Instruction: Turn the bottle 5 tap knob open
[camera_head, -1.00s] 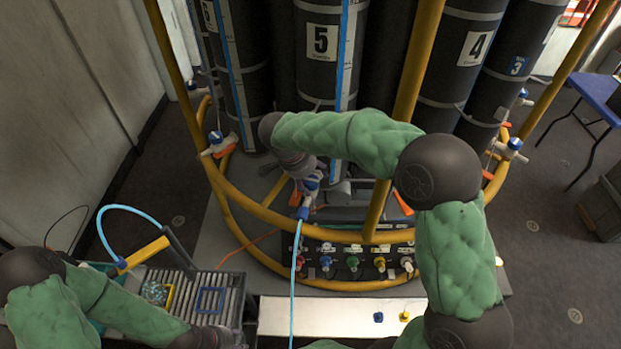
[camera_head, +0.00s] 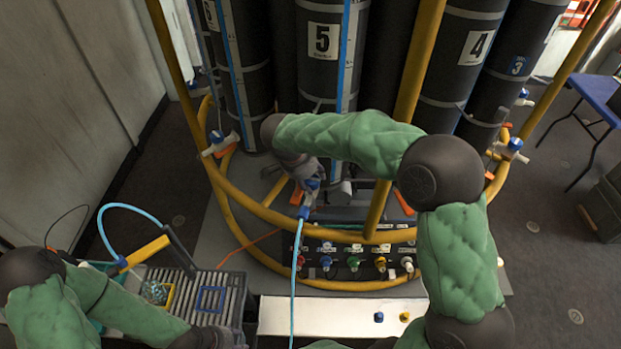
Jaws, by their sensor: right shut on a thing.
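Bottle 5 (camera_head: 322,75) is a tall black cylinder with a white "5" label, upright behind the yellow frame. Its tap sits low at the bottle's foot, with a blue tap knob (camera_head: 312,184) and an orange lever (camera_head: 296,194) beside it. A light blue hose (camera_head: 296,255) runs down from a blue fitting there. My right gripper (camera_head: 309,180) reaches in from the right over the frame and is shut on the tap knob; its fingertips are partly hidden by its own body.
The yellow tube frame (camera_head: 404,105) curves around the bottles, close to my right arm. A panel with coloured connectors (camera_head: 352,262) lies in front. A ribbed tray (camera_head: 211,299) is at lower left.

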